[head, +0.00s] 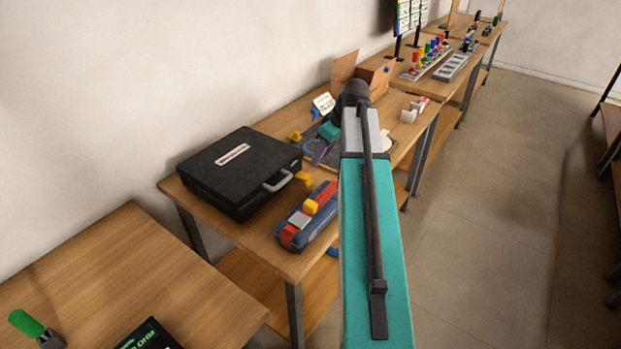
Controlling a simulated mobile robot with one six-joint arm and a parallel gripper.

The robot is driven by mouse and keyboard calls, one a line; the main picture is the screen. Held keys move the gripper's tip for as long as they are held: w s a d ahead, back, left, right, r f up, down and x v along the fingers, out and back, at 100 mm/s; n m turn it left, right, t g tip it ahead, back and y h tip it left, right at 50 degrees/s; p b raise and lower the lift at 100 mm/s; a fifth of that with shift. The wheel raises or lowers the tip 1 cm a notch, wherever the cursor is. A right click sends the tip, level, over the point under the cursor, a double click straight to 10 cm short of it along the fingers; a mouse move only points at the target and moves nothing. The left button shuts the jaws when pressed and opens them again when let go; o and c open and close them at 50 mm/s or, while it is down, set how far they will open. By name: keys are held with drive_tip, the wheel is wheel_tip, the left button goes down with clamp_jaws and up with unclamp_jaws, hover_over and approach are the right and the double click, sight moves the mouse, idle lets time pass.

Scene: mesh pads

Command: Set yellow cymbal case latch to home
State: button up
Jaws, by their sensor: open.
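A black, flat, closed case (238,165) with a white label and a grey handle (278,181) lies on the middle bench near the wall. A small yellow part (304,179) shows by its right edge, just past the handle; I cannot tell whether it is the latch or which position it is in. Another yellow piece (295,136) shows behind the case. My teal arm reaches forward across the bench. My gripper (318,153), small and partly hidden beyond the wrist, is open and apart from the case. Nothing is clearly seen in it.
A blue and red box (307,216) with a yellow block on top lies in front of the case. Cardboard boxes (372,77) and small white and pink items (412,110) are farther back. A nearer bench (130,265) stands at lower left. The floor at right is clear.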

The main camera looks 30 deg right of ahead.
sight(310, 177)
drive_tip(key=shift+f, duration=0.15)
drive_tip(key=shift+p+x, duration=1.6)
drive_tip(key=shift+x, duration=5.1)
drive_tip(key=shift+d, duration=0.1)
drive_tip(key=shift+s, duration=0.1)
drive_tip(key=c, duration=1)
